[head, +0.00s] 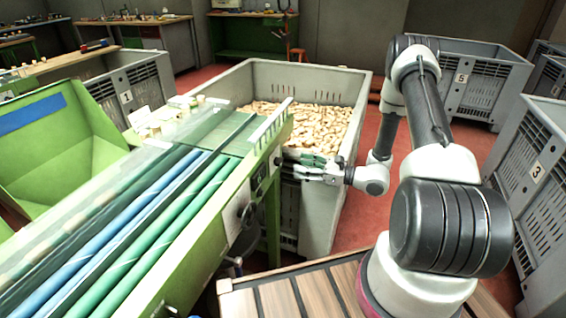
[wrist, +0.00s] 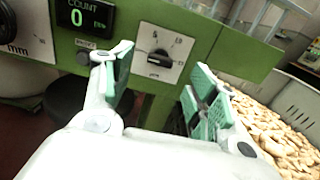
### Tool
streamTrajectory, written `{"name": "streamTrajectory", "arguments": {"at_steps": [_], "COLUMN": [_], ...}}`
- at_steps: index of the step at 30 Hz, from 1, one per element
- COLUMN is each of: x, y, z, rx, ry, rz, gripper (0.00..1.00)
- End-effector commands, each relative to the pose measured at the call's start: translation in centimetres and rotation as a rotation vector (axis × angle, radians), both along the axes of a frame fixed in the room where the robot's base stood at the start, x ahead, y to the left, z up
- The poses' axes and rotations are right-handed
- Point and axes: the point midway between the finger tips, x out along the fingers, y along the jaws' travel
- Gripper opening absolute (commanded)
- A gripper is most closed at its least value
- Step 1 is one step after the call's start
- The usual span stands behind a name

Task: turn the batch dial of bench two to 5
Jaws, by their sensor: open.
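The dial (wrist: 159,58) is a black knob on a white square plate with small marks, set in the green machine front in the wrist view. The plate's marks are too small to read surely, and I cannot tell which one the knob points at. My gripper (wrist: 163,68) is open, with its green-padded fingers spread to either side of the dial in the picture and nothing between them. In the head view my gripper (head: 287,164) reaches left to the machine's side panel. The dial cannot be made out there.
A count display (wrist: 85,17) reading 0 sits left of the dial. Another black knob (wrist: 6,22) on a plate marked mm is at the far left. A crate marked 3 (head: 540,170) stands right.

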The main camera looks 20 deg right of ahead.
Motion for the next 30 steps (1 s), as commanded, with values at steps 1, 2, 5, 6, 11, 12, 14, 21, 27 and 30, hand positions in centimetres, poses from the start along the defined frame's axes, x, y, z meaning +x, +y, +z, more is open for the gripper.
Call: {"name": "streamTrajectory", "arguments": {"at_steps": [1,2,5,6,11,12,14,21,27,30], "x": [0.2,0.4,1.2,1.6,3.1,3.5,3.9,4.7,4.7,4.6], "y": [0.1,0.3,1.4,2.0,4.2,4.7,5.2,6.2,6.1,6.1], "z": [-0.4,-0.5,-0.5,-0.4,-0.4,-0.4,-0.4,-0.4,-0.4,-0.4], "rx": [0.006,0.007,0.008,0.007,0.008,0.008,0.007,0.007,0.007,0.007], "ry": [0.004,0.005,0.004,0.003,0.004,0.004,0.004,0.005,0.005,0.005], "rz": [-0.009,-0.011,-0.012,-0.011,-0.010,-0.010,-0.010,-0.012,-0.012,-0.012], "gripper": [0.59,0.59,0.59,0.59,0.59,0.59,0.59,0.59,0.53,0.35]}}
